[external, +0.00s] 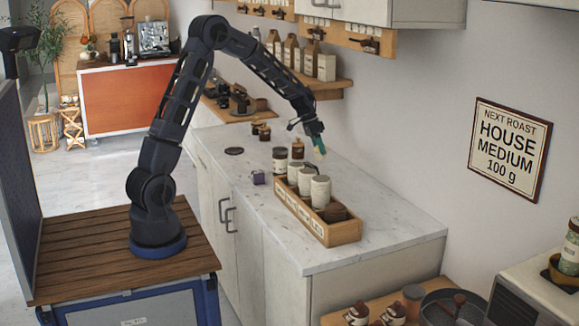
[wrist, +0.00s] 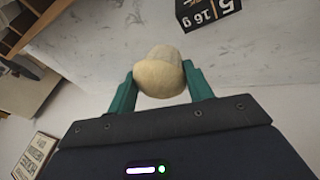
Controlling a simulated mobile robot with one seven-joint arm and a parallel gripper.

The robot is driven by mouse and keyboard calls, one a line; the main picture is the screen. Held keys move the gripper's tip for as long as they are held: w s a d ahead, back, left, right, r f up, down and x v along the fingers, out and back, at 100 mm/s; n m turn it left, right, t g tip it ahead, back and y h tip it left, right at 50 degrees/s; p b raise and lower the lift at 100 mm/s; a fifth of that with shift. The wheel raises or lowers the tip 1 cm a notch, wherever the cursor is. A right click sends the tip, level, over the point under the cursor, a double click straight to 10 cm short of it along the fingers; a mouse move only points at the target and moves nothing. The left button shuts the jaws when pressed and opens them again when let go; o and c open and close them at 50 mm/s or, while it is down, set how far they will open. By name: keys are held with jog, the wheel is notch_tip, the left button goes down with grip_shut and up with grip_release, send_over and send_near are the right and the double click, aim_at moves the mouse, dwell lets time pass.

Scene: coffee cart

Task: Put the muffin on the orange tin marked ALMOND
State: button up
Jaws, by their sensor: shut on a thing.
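The muffin (wrist: 160,78) is pale tan with a rounded top. In the wrist view it sits between the two green fingers of my gripper (wrist: 158,84), which is shut on it. I cannot make out an orange tin marked ALMOND in either view. Several jars and tins (external: 320,190) stand in the crate, but their names are too small to read.
The wooden crate (external: 331,232) stands on the pale counter (external: 385,240). A dark-lidded jar (external: 279,160), a small purple box (external: 258,178) and a black disc (external: 234,151) are nearby. The counter's right end is clear.

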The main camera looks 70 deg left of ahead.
jog(key=w+d+f+m+g+h, duration=0.1)
jog(key=w+d+m, duration=0.2)
jog(key=d, duration=1.4)
jog(key=w+d+f+m+g, duration=0.1)
jog(key=w+d+f+m, duration=0.15)
jog(key=d, duration=1.35)
jog(key=d+r+m+g, duration=0.2)
jog(key=d+r+m, duration=0.15)
jog(key=d, duration=1.45)
jog(key=m+g, duration=0.1)
jog(key=m, duration=0.2)
send_over(415, 293)
jog(key=w+a, duration=0.1)
jog(key=a, duration=0.1)
jog(key=shift+y, duration=0.4)
notch_tip(415, 293, down, 17)
jog(key=shift+r, duration=0.1)
jog(key=o, duration=0.9)
jog(key=shift+f, duration=0.2)
jog(key=shift+o, duration=0.4)
jog(key=shift+r, duration=0.1)
